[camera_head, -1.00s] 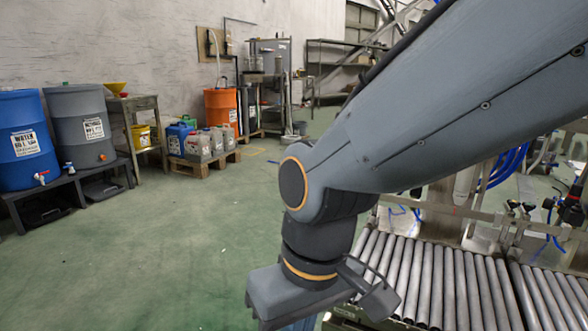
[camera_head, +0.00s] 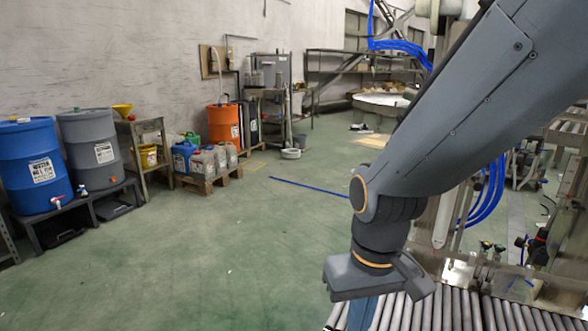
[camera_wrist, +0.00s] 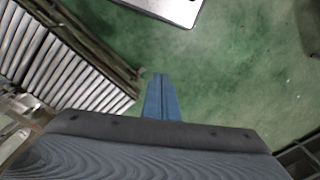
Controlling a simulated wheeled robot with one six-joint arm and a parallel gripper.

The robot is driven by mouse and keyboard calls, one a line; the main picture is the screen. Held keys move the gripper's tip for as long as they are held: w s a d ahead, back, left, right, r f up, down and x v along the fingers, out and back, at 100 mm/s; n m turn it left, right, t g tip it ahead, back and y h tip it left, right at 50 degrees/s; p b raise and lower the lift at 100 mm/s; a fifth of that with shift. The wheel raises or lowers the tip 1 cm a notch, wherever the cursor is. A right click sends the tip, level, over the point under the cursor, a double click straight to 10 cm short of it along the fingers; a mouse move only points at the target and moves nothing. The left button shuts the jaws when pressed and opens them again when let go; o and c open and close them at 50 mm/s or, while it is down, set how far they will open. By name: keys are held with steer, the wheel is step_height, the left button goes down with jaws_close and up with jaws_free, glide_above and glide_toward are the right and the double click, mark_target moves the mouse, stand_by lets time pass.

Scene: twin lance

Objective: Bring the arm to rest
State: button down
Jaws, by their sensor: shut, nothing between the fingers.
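My arm comes in from the upper right in the head view, its wrist low and right of centre. My gripper (camera_head: 362,312) points down, its blue fingers partly cut off by the lower picture edge. In the wrist view my gripper (camera_wrist: 160,80) shows its two blue fingers together, shut with nothing between them, over green floor. The roller conveyor (camera_head: 440,312) lies behind and right of the gripper in the head view. It also shows at the left in the wrist view (camera_wrist: 50,65), apart from the fingers.
Blue (camera_head: 40,165) and grey (camera_head: 92,150) drums stand on low stands at the left. Canisters sit on a pallet (camera_head: 208,183) near an orange drum (camera_head: 224,125). A blue strip (camera_head: 310,187) lies on the floor. The green floor at left and centre is open.

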steer(key=s+d+r+m+p, duration=0.2)
steer(key=d+r+p, duration=0.6)
steer(key=r+p, duration=0.3)
steer(key=shift+d+h+p, duration=0.25)
steer(key=shift+h+p, duration=0.05)
steer(key=shift+p, duration=0.6)
steer(key=c, duration=1.9)
jaws_free()
steer(key=shift+s+d, duration=0.15)
steer(key=shift+d, duration=0.05)
